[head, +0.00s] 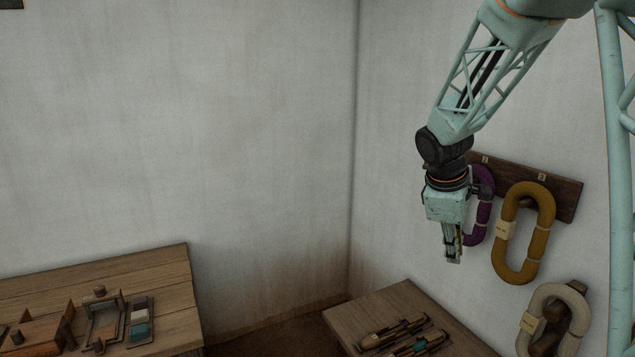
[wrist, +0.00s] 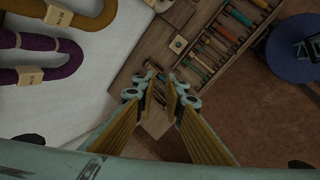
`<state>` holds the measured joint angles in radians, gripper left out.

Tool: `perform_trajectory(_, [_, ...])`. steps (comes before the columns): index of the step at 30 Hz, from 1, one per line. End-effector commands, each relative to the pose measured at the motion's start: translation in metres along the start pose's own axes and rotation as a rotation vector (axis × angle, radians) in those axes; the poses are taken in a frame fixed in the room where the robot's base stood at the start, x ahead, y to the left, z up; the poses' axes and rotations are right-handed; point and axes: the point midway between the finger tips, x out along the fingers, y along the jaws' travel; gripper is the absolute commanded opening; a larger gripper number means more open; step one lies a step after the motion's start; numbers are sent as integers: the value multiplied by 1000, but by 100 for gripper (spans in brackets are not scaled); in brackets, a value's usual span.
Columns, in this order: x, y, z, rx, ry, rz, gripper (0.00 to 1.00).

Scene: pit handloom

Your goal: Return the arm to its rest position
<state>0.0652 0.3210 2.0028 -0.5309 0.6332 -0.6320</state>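My arm hangs down from the upper right in the head view, with my gripper (head: 453,257) pointing downward in front of the wall, near the hanging skeins. In the wrist view my gripper (wrist: 160,88) shows two fingers with yellowish ribbed pads. A gap lies between them and nothing is held. Below the gap are the wooden table and floor, some distance away.
A purple skein (head: 483,232) and an ochre skein (head: 541,232) hang from a wall rack (head: 566,193); a cream skein (head: 538,315) hangs lower. A table (head: 388,303) with shuttles stands below. A workbench (head: 170,285) stands left. A blue round seat (wrist: 295,55) shows in the wrist view.

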Motion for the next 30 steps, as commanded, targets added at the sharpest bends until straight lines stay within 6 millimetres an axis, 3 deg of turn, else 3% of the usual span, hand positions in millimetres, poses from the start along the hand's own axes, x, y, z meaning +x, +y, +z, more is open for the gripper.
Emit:
perform_trajectory(12, [-58,-48,27,173,33,-9,10])
perform_trajectory(30, [-124,-130,66,413,87,-41,10])
